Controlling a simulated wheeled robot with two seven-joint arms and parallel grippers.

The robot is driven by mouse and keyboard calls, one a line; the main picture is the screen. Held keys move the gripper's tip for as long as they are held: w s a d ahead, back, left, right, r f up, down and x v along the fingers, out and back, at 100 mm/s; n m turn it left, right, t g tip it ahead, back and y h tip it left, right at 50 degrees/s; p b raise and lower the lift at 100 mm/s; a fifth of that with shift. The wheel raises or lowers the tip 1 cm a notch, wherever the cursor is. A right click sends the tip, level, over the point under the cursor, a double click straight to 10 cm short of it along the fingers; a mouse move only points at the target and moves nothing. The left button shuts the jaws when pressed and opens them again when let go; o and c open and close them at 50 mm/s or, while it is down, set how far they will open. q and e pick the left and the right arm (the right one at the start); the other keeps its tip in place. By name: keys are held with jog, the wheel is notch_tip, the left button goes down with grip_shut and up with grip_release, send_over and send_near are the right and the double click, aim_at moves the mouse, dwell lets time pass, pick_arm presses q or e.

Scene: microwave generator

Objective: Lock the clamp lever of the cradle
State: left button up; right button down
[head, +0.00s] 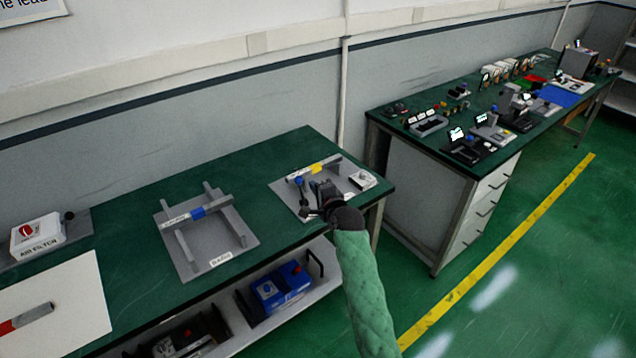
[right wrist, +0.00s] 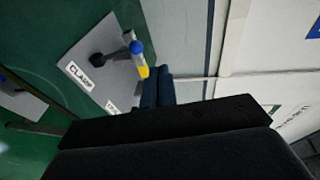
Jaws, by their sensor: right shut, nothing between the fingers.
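The cradle (head: 283,189) is a grey plate with raised grey bars at the right end of the near green bench. One bar carries a yellow patch (head: 318,168). In the right wrist view the lever's blue end (right wrist: 136,47) shows beside a black pivot and a "CLAMP" label (right wrist: 80,76). My right gripper (head: 322,190) is shut and empty over the plate, right of the lever, hiding part of the cradle. I cannot tell whether it touches anything. My left gripper is out of view.
A second grey frame (head: 190,262) with a blue patch stands left of the cradle. An air filter box (head: 38,234) and a white board (head: 70,300) lie farther left. A blue unit (head: 280,287) is on the lower shelf.

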jog(key=shift+s+d+r+p, duration=0.2)
jog(key=shift+s+r+p, duration=0.05)
jog(key=shift+s, duration=0.2)
jog(key=shift+s+d+r+p, duration=0.15)
jog(key=shift+s+r+p, duration=0.1)
jog(key=shift+s, duration=0.2)
jog(key=shift+w+f, duration=0.1)
